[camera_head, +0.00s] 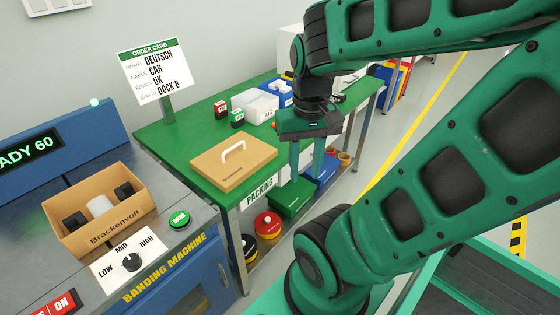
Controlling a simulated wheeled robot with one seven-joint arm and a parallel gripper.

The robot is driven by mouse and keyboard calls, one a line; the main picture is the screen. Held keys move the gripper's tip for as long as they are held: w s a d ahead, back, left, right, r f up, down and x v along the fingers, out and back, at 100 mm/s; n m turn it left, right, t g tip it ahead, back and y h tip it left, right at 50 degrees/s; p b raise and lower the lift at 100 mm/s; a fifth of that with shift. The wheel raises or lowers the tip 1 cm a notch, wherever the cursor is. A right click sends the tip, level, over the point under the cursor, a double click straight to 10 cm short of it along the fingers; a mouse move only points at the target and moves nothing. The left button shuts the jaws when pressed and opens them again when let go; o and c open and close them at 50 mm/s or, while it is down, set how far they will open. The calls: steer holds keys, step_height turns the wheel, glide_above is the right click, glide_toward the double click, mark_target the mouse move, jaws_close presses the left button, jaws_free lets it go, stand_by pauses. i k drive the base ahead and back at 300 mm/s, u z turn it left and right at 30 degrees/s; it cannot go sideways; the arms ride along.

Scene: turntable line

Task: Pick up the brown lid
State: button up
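The brown lid (215,169) lies flat on the green packing table. It is a thin brown rectangle with a white arched handle (233,148) on top and small print near its front edge. My gripper (306,168) points down to the right of the lid, apart from it, near the table's front edge. Its two green fingers stand apart with nothing visible between them.
An open brown box (100,225) with dark blocks and a white piece stands on the banding machine (185,268). White and blue containers (262,106), small red and green blocks (221,109) and the order card (154,70) are on the table (188,128). Bins sit below.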

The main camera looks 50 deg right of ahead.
mark_target(232, 162)
steer(key=z, duration=0.25)
steer(key=k, duration=0.6)
steer(key=z, duration=0.55)
steer(key=i, duration=1.25)
steer(key=u, duration=0.5)
